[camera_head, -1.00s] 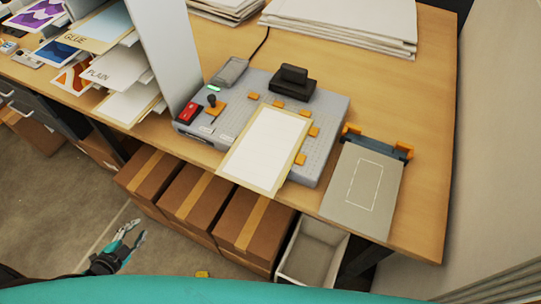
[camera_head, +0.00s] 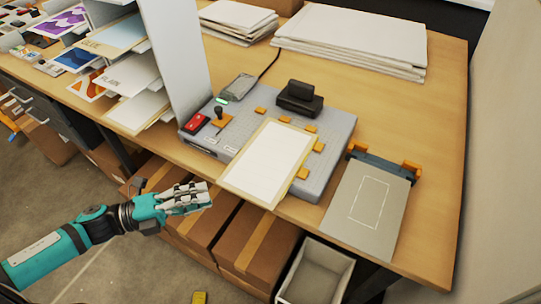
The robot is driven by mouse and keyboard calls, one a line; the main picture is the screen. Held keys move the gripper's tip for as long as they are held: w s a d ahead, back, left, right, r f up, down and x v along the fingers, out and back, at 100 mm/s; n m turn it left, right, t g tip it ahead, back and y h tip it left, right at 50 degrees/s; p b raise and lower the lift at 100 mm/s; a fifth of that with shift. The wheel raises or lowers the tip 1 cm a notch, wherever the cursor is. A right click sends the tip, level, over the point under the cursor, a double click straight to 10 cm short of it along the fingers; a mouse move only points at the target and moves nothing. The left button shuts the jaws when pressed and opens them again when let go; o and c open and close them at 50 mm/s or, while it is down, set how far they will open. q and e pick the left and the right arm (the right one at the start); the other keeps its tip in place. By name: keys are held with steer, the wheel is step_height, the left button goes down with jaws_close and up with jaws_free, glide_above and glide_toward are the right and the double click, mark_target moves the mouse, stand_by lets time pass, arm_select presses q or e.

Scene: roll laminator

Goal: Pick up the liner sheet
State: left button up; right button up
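A white sheet with a cream border (camera_head: 268,162) lies on the grey perforated machine bed (camera_head: 325,170) and overhangs its front edge. No label marks it as the liner sheet. My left gripper (camera_head: 208,194) is in front of the bench, left of the sheet and apart from it. Its fingers point right, look parted and hold nothing. My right gripper is out of view.
A grey board with a white outline (camera_head: 372,208) lies right of the machine, with orange clips at its back. A rack of labelled sheets (camera_head: 127,77) stands left, beside a tall grey panel (camera_head: 175,60). Stacked white sheets (camera_head: 355,42) lie behind. Boxes (camera_head: 255,245) and an open bin (camera_head: 318,272) are below.

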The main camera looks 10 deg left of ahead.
mark_target(234, 191)
arm_select(q)
steer(key=p+x, duration=0.1)
steer(key=x, duration=0.4)
steer(key=r+p+x, duration=0.1)
steer(key=x, duration=0.1)
steer(key=shift+d+p, duration=0.3)
steer(key=shift+d, duration=0.1)
steer(key=shift+d+f, duration=0.1)
steer(key=shift+d, duration=0.05)
jaws_close()
